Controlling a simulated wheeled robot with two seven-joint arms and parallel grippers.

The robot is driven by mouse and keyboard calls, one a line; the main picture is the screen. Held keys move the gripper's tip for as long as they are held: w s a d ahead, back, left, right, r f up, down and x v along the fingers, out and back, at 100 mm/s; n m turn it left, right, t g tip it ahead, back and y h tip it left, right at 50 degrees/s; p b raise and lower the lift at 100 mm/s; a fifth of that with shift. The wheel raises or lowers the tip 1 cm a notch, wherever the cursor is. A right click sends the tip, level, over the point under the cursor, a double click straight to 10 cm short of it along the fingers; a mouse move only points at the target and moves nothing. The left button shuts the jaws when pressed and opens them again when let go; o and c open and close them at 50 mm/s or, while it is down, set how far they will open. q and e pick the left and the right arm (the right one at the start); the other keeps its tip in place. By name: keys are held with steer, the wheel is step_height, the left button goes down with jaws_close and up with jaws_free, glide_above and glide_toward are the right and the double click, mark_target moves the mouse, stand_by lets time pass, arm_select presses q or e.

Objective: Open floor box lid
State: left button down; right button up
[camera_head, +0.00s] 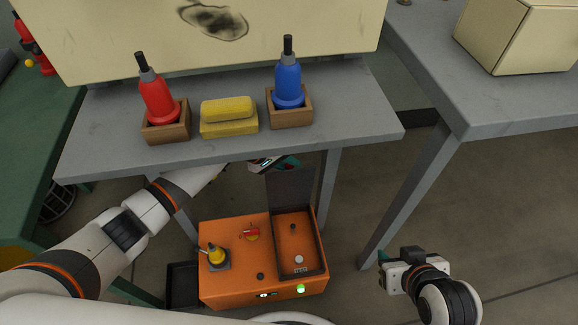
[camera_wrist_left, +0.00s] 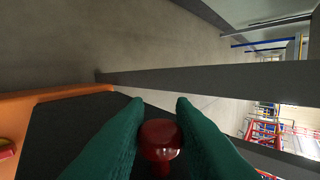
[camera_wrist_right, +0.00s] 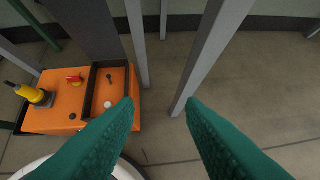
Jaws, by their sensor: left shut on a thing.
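The orange floor box (camera_head: 235,282) stands on the floor under the grey table; it also shows in the right wrist view (camera_wrist_right: 55,118). Its dark lid (camera_head: 291,188) stands up at the back of the right compartment, so that compartment (camera_head: 298,245) is uncovered. My left gripper (camera_head: 277,163), partly hidden by the table edge, is at the lid's top. In the left wrist view its fingers are closed around a red knob (camera_wrist_left: 160,140) beside the dark lid (camera_wrist_left: 70,125). My right gripper (camera_wrist_right: 162,103) is open and empty, right of the box.
The grey table (camera_head: 345,110) overhangs the box, bearing a red bottle (camera_head: 157,98), a blue bottle (camera_head: 288,85) and yellow blocks (camera_head: 228,115). Table legs (camera_head: 405,195) stand near my right gripper. Another grey table (camera_head: 500,95) is at the right. Floor is clear at the lower right.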

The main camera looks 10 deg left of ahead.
arm_select(q)
steer(key=c, duration=1.2)
jaws_free()
steer(key=shift+c, duration=0.2)
steer(key=p+v, duration=0.3)
steer(key=v, duration=0.9)
steer(key=shift+p, duration=0.3)
arm_select(e)
steer(key=s+d+g+h, duration=0.1)
steer(key=s+d+g, duration=0.1)
steer(key=s+g, duration=0.2)
steer(key=shift+s, duration=1.4)
steer(key=shift+d, duration=0.1)
